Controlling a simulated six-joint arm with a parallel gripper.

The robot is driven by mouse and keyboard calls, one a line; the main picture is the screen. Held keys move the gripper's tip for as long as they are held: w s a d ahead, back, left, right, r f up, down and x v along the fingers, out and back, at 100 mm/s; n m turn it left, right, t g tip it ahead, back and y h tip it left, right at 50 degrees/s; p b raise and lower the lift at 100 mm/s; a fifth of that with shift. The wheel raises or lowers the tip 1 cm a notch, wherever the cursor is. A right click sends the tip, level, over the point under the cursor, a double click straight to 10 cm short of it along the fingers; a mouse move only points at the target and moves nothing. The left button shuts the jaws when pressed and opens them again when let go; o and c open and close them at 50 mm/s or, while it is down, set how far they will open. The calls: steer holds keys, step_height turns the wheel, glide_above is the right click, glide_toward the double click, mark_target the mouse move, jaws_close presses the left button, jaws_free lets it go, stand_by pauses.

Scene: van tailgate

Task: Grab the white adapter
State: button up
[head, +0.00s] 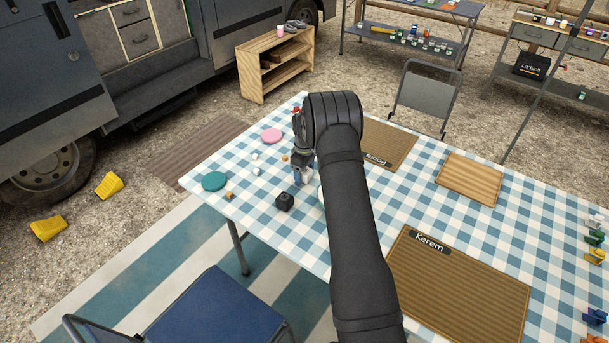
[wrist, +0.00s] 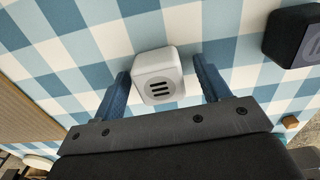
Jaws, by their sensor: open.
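The white adapter (wrist: 158,75) is a small rounded block with dark slots on its face. It sits on the blue-and-white checked tablecloth. In the wrist view my gripper (wrist: 161,67) is open, with one blue finger on each side of the adapter. A gap shows at the right finger and a narrower one at the left. In the head view my gripper (head: 303,176) is low over the table, and my arm hides much of that spot; a little white shows beside the fingers.
A black cube (head: 285,201) stands close by; it also shows in the wrist view (wrist: 296,37). A teal disc (head: 214,181), a pink disc (head: 271,135) and small blocks lie to the left. Brown mats, one labelled Kerem (head: 460,290), lie to the right.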

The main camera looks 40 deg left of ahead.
steer(key=shift+f, duration=0.15)
steer(key=c, duration=1.1)
